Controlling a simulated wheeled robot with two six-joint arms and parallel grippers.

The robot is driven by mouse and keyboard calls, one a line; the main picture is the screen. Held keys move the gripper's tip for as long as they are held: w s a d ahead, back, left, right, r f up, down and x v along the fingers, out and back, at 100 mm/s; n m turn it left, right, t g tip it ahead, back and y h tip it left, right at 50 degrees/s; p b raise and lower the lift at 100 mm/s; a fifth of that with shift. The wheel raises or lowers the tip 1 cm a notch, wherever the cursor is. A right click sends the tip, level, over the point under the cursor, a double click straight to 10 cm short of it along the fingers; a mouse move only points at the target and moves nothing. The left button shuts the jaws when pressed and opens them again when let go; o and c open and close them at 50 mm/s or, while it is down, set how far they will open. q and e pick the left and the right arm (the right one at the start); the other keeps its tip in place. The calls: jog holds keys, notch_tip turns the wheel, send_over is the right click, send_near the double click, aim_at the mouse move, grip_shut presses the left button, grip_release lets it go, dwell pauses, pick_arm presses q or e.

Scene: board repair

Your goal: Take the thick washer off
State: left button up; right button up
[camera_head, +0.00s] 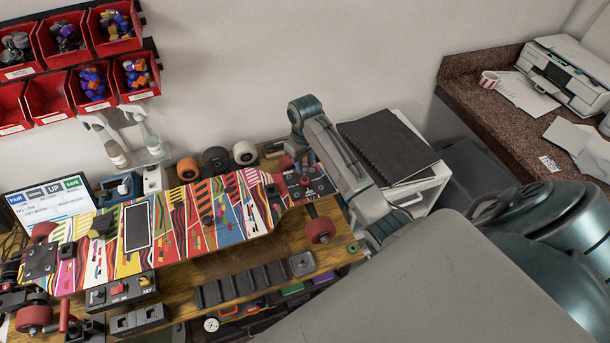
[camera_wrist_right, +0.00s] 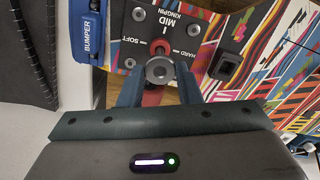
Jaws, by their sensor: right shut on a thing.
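The skateboard (camera_head: 175,240) lies across the bench, its right-end truck at the plate with a red kingpin ring (camera_wrist_right: 160,46). My right gripper (camera_head: 302,168) is down at that end. In the right wrist view, its blue-grey fingers (camera_wrist_right: 159,84) are closed on the sides of a round grey washer (camera_wrist_right: 159,69) with a hole in its middle. The washer is next to the red ring and partly overlaps it in the picture. I cannot tell whether it is lifted clear of it. My left gripper is not in view.
A red wheel (camera_head: 321,230) sticks out at the board's right end. A dark slotted tray (camera_head: 240,286) and a small square grey dish (camera_head: 302,264) stand at the front. A black notebook (camera_head: 385,145) lies on the right. A blue bumper box (camera_wrist_right: 88,32) is nearby.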

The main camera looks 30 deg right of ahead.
notch_tip(320, 180, up, 6)
dwell(0.6)
